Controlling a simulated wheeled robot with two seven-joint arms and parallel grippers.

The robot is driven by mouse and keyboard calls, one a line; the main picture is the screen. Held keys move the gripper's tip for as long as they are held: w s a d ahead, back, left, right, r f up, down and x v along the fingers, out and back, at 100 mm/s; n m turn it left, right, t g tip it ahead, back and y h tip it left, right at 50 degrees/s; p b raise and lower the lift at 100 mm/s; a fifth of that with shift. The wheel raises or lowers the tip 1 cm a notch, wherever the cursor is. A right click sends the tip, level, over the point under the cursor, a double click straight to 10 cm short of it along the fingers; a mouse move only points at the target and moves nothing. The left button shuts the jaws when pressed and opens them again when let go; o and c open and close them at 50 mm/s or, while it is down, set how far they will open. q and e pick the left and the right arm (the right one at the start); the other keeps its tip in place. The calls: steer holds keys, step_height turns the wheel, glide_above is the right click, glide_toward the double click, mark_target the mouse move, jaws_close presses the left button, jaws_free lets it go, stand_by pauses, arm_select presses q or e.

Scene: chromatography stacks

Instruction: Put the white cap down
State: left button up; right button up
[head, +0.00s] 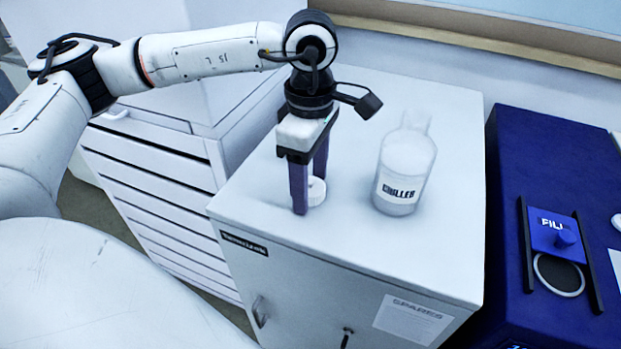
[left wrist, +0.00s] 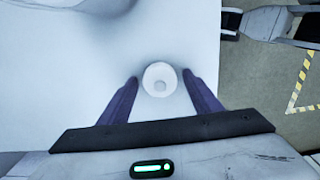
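The white cap (head: 317,190) is a small round disc with a raised knob, seen from above in the left wrist view (left wrist: 158,79). It rests on the white cabinet top (head: 262,193). My left gripper (head: 309,196) points down over the cabinet with its two purple fingers apart, one on either side of the cap. In the left wrist view (left wrist: 160,82) a gap shows between the cap and each finger, so the gripper is open and not holding it. The near finger partly hides the cap in the head view. My right gripper is not in view.
A clear bottle labelled "CHILLER" (head: 404,175) stands on the cabinet, right of the gripper. A blue unit (head: 510,160) with a "FILL" panel (head: 555,232) stands further right. A white drawer unit (head: 150,165) stands left. The cabinet top in front of the bottle is clear.

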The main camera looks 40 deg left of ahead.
mark_target(311, 180)
arm_select(q)
steer(key=shift+r, duration=0.5)
step_height(311, 180, up, 11)
steer(key=shift+r, duration=0.2)
stand_by(0.3)
